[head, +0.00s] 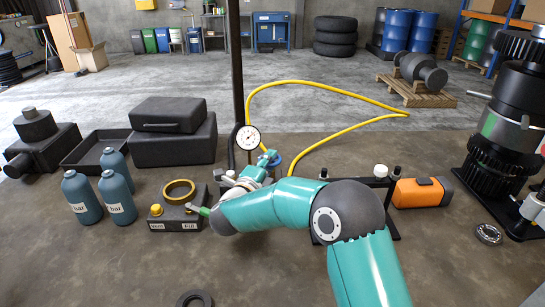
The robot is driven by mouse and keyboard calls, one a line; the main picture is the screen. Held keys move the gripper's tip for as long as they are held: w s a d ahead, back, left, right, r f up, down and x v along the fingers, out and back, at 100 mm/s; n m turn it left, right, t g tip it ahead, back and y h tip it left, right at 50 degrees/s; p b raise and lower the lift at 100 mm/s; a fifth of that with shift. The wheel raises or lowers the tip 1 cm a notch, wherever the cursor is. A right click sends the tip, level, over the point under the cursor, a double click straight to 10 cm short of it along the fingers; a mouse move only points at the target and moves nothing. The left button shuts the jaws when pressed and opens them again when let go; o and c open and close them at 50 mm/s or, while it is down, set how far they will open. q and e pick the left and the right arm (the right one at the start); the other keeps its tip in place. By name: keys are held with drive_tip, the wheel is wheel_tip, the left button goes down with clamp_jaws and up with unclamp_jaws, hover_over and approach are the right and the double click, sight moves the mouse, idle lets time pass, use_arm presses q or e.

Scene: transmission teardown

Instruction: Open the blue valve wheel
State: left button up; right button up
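The blue valve wheel (276,161) shows only in part, low on the post just right of the pressure gauge (248,138). My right arm comes in from the bottom, bends left, then turns up toward the wheel. My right gripper (266,158) is at the wheel's left side, very close to it or touching it; I cannot tell which. The gripper's fingers are too small and too covered to show whether they are open or shut. My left gripper is not in view.
A black box with a brass ring (179,191) and several teal bottles (82,197) stand at left. An orange case (421,193) lies at right. Front floor is mostly clear.

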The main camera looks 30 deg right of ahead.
drive_tip(key=shift+w+d, duration=0.2)
